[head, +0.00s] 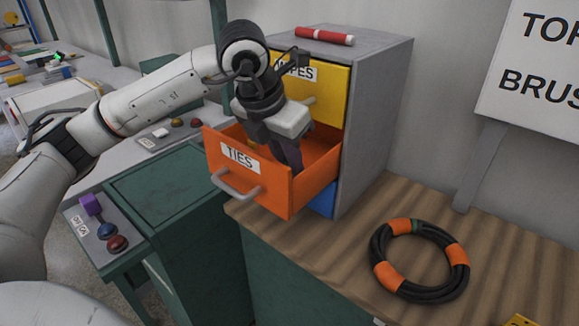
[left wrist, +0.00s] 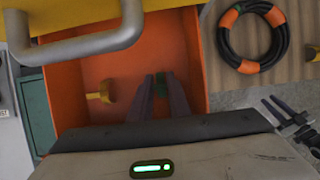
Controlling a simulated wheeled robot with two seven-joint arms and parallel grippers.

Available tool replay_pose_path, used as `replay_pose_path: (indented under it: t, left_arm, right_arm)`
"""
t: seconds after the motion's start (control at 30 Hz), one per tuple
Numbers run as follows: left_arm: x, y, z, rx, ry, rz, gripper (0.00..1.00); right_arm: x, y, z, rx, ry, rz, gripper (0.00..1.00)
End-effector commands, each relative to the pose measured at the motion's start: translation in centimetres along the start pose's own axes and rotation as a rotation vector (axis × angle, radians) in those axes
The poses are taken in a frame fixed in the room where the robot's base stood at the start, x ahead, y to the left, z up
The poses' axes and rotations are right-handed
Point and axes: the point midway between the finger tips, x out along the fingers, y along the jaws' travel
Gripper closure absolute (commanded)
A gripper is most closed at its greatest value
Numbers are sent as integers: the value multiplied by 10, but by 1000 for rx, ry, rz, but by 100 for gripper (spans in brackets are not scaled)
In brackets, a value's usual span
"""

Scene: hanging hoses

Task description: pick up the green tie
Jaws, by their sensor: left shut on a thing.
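The orange drawer labelled TIES (head: 240,180) is pulled open from the grey cabinet. My left gripper (head: 293,163) reaches down into it from above. In the left wrist view its two dark fingers (left wrist: 163,90) are shut on a small green thing, the green tie (left wrist: 161,86), of which little shows between the fingertips. The tie is hidden in the head view. A yellow tie (left wrist: 101,96) lies in the drawer to the left of the fingers. My right gripper (left wrist: 280,110) shows at the right edge of the left wrist view, its dark fingers apart.
A yellow drawer (head: 325,92) with a handle sits above the orange one. A black hose coil (head: 388,240) with orange bands lies on the wooden bench at right. A red and white roll (head: 325,36) lies on the grey cabinet (head: 375,120). A sign stands behind.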

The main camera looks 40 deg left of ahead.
Motion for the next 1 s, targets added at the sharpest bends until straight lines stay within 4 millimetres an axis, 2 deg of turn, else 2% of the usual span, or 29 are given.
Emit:
replay_pose_path:
  t: [0.23,0.37,0.47,0.6,0.8,1.0]
  left_arm:
    - [-7,0,4,0,-3,-1,100]
    - [-23,0,11,-1,-6,-1,100]
    - [-42,-1,19,0,-6,-2,100]
    - [-78,-1,34,-1,-8,-2,100]
    - [-123,0,52,-1,-5,-1,100]
    - [-152,0,64,-1,-3,1,100]
  right_arm:
    - [0,0,-1,0,1,0,70]
    - [0,0,-1,0,1,0,70]
    - [0,0,-1,0,2,0,70]
    - [-1,0,-2,0,2,0,70]
    - [-4,0,-4,0,2,0,70]
    - [-8,-1,-9,0,1,0,70]
